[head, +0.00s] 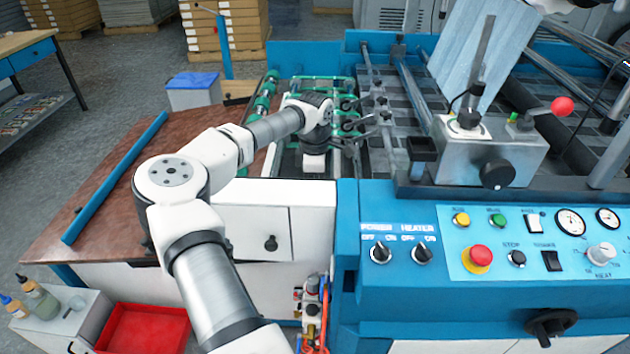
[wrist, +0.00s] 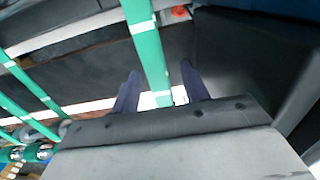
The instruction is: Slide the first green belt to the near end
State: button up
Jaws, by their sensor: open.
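A green belt (wrist: 148,50) with white marks runs between the two dark fingers of my gripper (wrist: 160,84) in the wrist view. My gripper is open, with one finger on each side of this belt and a gap visible on both sides. More green belts (wrist: 37,86) cross the left of the wrist view. In the head view my arm reaches over the green-belted feed section, and my wrist hides part of the belts there. I cannot tell from the head view which belt is between the fingers.
A blue control panel (head: 480,250) is at the front right. A grey box with a red-knobbed lever (head: 490,150) stands right of the feed section. A brown table (head: 100,195) carrying a blue bar (head: 118,175) is at the left. A red tray (head: 145,328) lies below.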

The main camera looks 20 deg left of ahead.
jog(key=shift+w, duration=0.1)
jog(key=shift+r, duration=0.35)
notch_tip(320, 180, up, 13)
jog(key=b, duration=0.2)
jog(key=shift+b, duration=0.4)
jog(key=shift+f, duration=0.1)
